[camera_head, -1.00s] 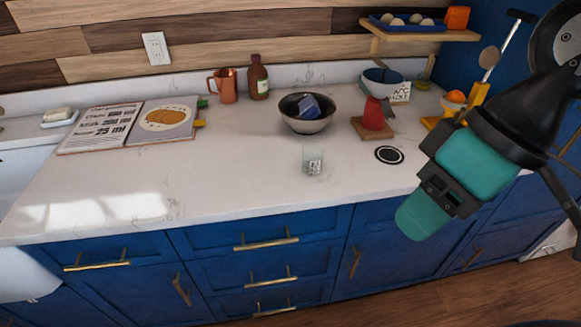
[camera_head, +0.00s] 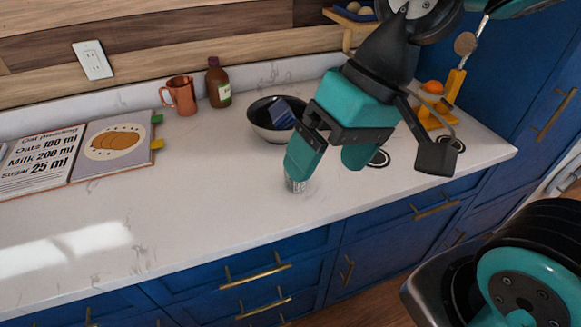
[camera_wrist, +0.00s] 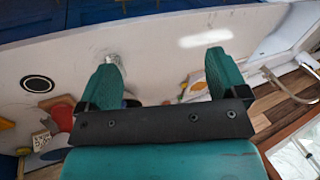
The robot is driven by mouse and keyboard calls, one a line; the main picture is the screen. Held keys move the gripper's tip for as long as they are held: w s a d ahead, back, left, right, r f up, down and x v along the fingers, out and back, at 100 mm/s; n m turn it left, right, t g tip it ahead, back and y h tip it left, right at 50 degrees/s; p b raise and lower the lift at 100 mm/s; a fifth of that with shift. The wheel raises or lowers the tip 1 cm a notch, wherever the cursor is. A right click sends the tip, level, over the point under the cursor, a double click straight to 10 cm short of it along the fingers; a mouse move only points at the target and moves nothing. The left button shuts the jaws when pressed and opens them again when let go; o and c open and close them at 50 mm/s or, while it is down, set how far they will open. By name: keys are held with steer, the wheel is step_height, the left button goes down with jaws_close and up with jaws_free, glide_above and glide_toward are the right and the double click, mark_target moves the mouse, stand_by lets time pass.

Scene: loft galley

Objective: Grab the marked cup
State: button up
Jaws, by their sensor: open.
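The marked cup is a small clear glass with dark print (camera_head: 295,184), standing on the white counter (camera_head: 215,225) near its front edge. Its upper part is hidden behind a finger of my gripper (camera_head: 326,162) in the head view. My gripper is open, with two teal fingers apart and nothing visible between them. In the wrist view the cup (camera_wrist: 113,58) shows just past the tip of the left finger, not centred between the fingers. I cannot tell whether the finger touches it.
A metal bowl (camera_head: 260,125) with a blue item in it stands behind the cup.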

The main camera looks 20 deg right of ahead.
steer(key=w+d+f+m+t+b, duration=0.1)
steer(key=w+d+f+m, duration=0.25)
steer(key=w+m, duration=0.4)
steer(key=w+d+f+m+t+y+b, duration=0.15)
steer(key=w+d+m, duration=0.25)
steer(key=m, duration=0.7)
steer(key=w+d+f+m+t+h+b, duration=0.1)
steer(key=w+d+f+m+b, duration=0.2)
steer(key=w+m, duration=0.45)
steer(key=shift+m, duration=0.7)
steer(key=x, duration=0.3)
steer(key=s+p+x, duration=0.1)
steer(key=x, duration=0.3)
steer(key=p+x, duration=0.1)
steer(key=x, duration=0.3)
steer(key=shift+s+a+f, duration=0.1)
steer(key=shift+s+f, duration=0.25)
steer(key=shift+f, duration=0.25)
steer(key=shift+s+p+x, duration=0.15)
steer(key=shift+p+x, duration=0.15)
steer(key=shift+x, duration=1.05)
steer(key=shift+s+p+x, duration=0.15)
steer(key=shift+p+x, duration=0.1)
steer(key=shift+x, duration=1.15)
steer(key=c, duration=1)
